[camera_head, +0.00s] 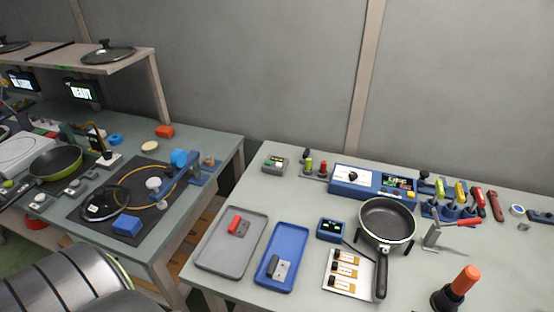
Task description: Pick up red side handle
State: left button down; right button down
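A small handle piece with a red part (234,224) and a grey part lies in the grey tray (208,260), on the near left of the right-hand table; it looks like the red side handle. A similar piece in black and grey (278,268) lies in the blue tray (266,287) to its right. A dark pan (387,219) sits to the right of the trays, its long handle pointing toward me. Neither of my grippers shows in this view, so I cannot see what they hold.
A blue device (350,190) stands behind the pan. A toggle clamp with a red lever (460,223) is right of it. An orange-handled tool (465,280) stands upright at the near right. A second table (215,150) stands at left, with a gap between.

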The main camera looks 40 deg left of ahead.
aim_at(241, 227)
jog(key=u, duration=1.45)
